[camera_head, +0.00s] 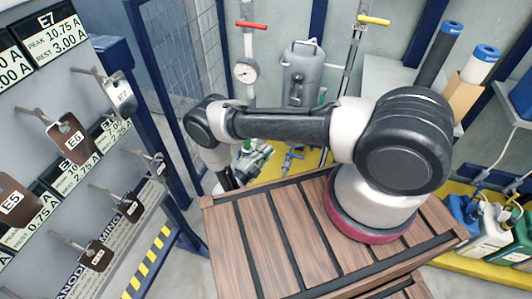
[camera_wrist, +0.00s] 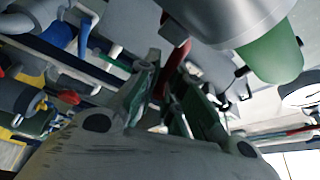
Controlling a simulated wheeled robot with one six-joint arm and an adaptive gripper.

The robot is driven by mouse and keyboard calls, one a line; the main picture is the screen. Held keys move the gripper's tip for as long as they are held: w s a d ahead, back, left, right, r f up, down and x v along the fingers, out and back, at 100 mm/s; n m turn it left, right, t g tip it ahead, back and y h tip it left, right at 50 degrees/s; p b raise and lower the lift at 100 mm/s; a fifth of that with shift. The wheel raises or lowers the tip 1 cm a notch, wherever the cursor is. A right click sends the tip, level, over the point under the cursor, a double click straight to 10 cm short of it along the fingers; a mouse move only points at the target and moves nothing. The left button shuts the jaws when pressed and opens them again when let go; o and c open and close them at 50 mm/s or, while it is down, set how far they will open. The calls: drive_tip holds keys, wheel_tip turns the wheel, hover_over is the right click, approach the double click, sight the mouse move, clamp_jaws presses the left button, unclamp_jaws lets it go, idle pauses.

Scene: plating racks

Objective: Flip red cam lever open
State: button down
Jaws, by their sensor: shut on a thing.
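The red cam lever (camera_wrist: 174,74) shows dark red in the wrist view, between the fingers of my gripper (camera_wrist: 172,88). The fingers are closed in on it from both sides. The lever's upper end meets a dark block beside a large grey metal fitting (camera_wrist: 232,20). In the head view my gripper (camera_head: 253,158) is low behind the wooden-slat deck, and the lever cannot be made out there. How far the lever is swung is unclear.
A green cylinder (camera_wrist: 272,55) hangs right of the fingers in the wrist view. In the head view a grey tank (camera_head: 303,75), a pressure gauge (camera_head: 245,71) and a pipe with a red handle (camera_head: 251,25) stand behind my arm. A mesh cage (camera_head: 180,65) stands left.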

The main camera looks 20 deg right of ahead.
drive_tip(key=shift+a, duration=0.15)
drive_tip(key=c, duration=1.5)
unclamp_jaws()
drive_tip(key=v, duration=1.2)
